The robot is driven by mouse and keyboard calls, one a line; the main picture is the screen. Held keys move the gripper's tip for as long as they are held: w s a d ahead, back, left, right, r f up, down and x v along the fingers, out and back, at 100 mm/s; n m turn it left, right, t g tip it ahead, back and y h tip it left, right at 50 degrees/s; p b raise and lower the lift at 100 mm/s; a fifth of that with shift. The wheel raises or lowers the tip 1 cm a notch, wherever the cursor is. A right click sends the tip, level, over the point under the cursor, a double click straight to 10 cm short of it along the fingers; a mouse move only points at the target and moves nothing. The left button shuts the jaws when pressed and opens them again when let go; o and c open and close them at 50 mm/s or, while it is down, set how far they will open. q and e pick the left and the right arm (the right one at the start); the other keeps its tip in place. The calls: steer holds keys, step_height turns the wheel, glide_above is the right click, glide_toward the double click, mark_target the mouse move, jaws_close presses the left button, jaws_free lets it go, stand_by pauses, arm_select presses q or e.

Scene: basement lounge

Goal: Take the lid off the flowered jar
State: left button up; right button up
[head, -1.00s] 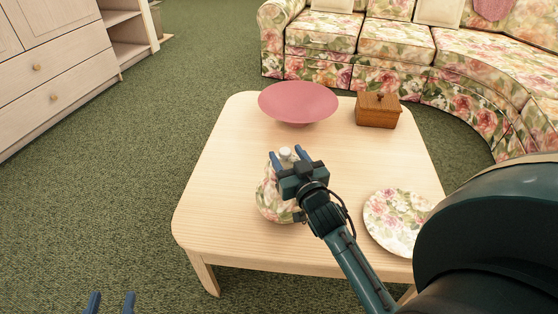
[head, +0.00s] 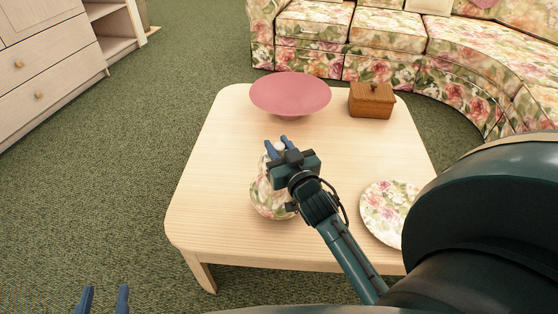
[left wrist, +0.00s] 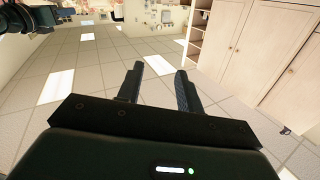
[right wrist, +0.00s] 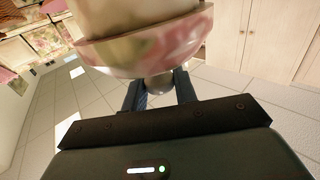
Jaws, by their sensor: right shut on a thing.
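The flowered jar (head: 268,203) stands on the pale wooden table, partly hidden by my right gripper. My right gripper (head: 277,147) is above it, with its fingers shut on the lid's pale round knob (head: 280,147). In the right wrist view the knob (right wrist: 158,86) sits between the fingers, and the flowered, rounded lid (right wrist: 150,52) has a brownish rim. A pale surface shows beyond that rim; I cannot tell whether the lid is seated or slightly raised. My left gripper (head: 104,299) is open and empty, low at the left, away from the table.
On the table (head: 225,150) are a pink bowl (head: 290,95) at the back, a wooden box (head: 371,101) at the back right and a flowered plate (head: 385,205) at the right. The table's left side is clear. A flowered sofa (head: 390,50) stands behind.

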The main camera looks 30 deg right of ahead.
steer(key=shift+r, duration=0.1)
jaws_close()
